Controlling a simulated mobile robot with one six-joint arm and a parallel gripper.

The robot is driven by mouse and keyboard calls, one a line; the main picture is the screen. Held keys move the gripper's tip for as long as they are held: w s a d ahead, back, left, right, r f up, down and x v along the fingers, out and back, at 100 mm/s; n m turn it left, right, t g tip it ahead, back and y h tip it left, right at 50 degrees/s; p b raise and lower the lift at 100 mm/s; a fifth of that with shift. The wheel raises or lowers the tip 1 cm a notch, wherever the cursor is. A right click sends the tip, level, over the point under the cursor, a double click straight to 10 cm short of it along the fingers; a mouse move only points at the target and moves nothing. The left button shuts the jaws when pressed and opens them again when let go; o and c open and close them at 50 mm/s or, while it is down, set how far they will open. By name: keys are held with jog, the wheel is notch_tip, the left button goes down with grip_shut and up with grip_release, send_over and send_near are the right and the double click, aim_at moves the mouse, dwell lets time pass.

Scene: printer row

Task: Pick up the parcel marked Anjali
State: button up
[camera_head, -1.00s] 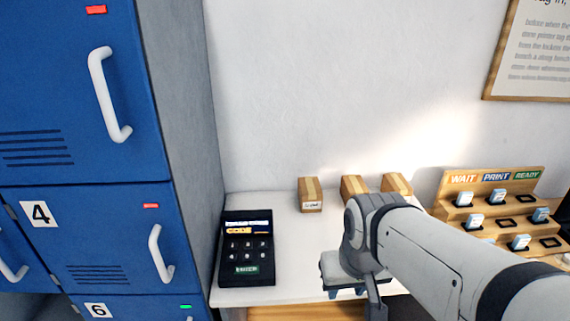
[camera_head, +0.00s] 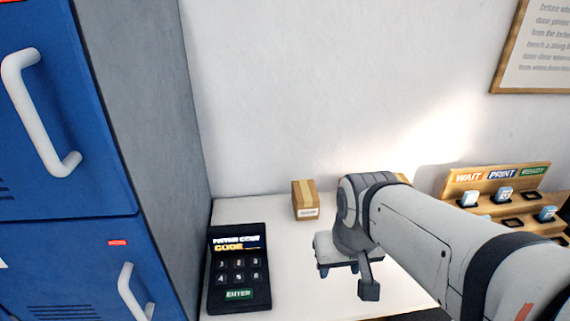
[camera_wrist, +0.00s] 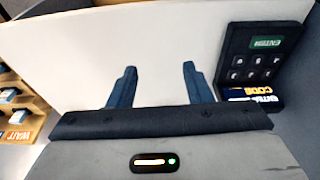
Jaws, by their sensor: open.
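A small brown parcel (camera_head: 305,199) with a lighter tape strip and a white label stands on the white bench near the wall. The label is too small to read, so I cannot tell whether it says Anjali. A bit of another parcel (camera_head: 404,178) shows behind my arm, which hides the rest. My gripper (camera_head: 339,271) is in front and to the right of the first parcel, over the bench. In the wrist view my gripper (camera_wrist: 159,70) is open, with two blue fingers apart and nothing between them. No parcel shows in the wrist view.
A black keypad (camera_head: 239,268) with a code display lies on the bench at the left, beside blue lockers (camera_head: 60,130). It also shows in the wrist view (camera_wrist: 257,66). A wooden WAIT/PRINT/READY rack (camera_head: 460,190) stands at the right. The bench (camera_head: 290,290) between keypad and gripper is clear.

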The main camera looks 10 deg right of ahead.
aim_at(306, 192)
jog(key=o, duration=0.9)
jog(key=w+f+t+b, duration=0.1)
jog(key=w+b, duration=0.2)
jog(key=w, duration=0.6)
jog(key=w+f+t+b, duration=0.1)
jog(key=w+f+b, duration=0.1)
jog(key=w, duration=0.8)
jog(key=w+f+t+b, duration=0.2)
jog(key=w+b, duration=0.2)
jog(key=w, duration=0.5)
jog(key=shift+w+d+f, duration=0.25)
jog(key=shift+d, duration=0.05)
jog(key=shift+w+a+r+x, duration=0.1)
jog(key=shift+w+x, duration=0.05)
jog(key=shift+x, duration=1.05)
jog(key=shift+w+a+r+x, duration=0.1)
jog(key=shift+w+x, duration=0.05)
jog(key=shift+x, duration=1.05)
jog(key=shift+w+a+r+x, duration=0.1)
jog(key=shift+w+x, duration=0.05)
jog(key=shift+x, duration=1.05)
